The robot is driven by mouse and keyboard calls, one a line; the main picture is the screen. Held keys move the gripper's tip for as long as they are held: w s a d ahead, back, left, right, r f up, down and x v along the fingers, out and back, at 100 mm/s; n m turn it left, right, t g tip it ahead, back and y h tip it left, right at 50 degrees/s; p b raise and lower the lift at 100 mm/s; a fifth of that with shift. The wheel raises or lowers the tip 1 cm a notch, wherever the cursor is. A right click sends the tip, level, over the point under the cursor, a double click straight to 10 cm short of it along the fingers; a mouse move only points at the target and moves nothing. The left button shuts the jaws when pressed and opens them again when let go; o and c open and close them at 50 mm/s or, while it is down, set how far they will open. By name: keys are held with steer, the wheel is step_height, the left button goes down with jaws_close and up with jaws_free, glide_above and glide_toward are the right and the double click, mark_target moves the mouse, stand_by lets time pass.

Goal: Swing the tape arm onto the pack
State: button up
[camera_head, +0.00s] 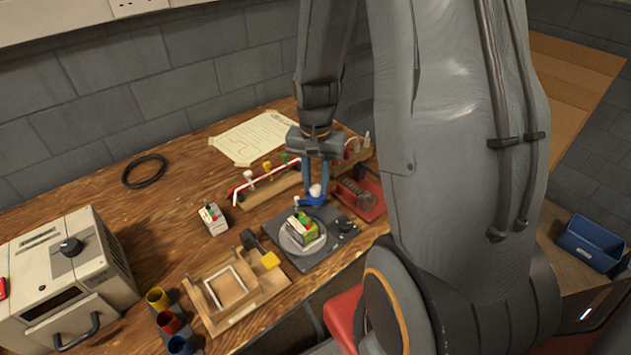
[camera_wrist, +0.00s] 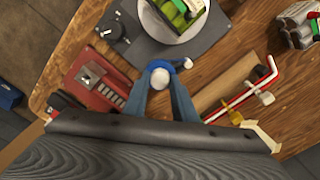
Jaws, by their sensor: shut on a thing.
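The pack (camera_head: 302,228), green on top with white and red parts, sits on a round grey disc (camera_head: 288,243) on a dark base plate. It is partly cut off at the top of the wrist view (camera_wrist: 180,12). The short blue tape arm (camera_head: 309,201) with a white knob is at the back edge of the plate, behind the pack and apart from it. My gripper (camera_head: 316,190) has its blue fingers shut on the tape arm's white knob.
A second pack (camera_head: 212,218) stands left of the plate. A wooden rack (camera_head: 268,190) with coloured tools is behind, and a red tray (camera_head: 362,198) is to the right. A wooden frame fixture (camera_head: 230,290) and coloured cups (camera_head: 169,323) are in front left.

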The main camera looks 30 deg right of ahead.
mark_target(315, 188)
steer(key=n+p, duration=0.3)
steer(key=n, duration=0.2)
steer(key=shift+r+n, duration=0.1)
steer(key=shift+n, duration=0.2)
steer(key=n+p, duration=0.2)
steer(key=n, duration=0.3)
steer(key=shift+n, duration=0.3)
steer(key=shift+w, duration=0.1)
steer(key=o, duration=1)
steer(key=shift+o, duration=0.2)
steer(key=shift+r+b, duration=0.6)
steer(key=shift+r, duration=3.25)
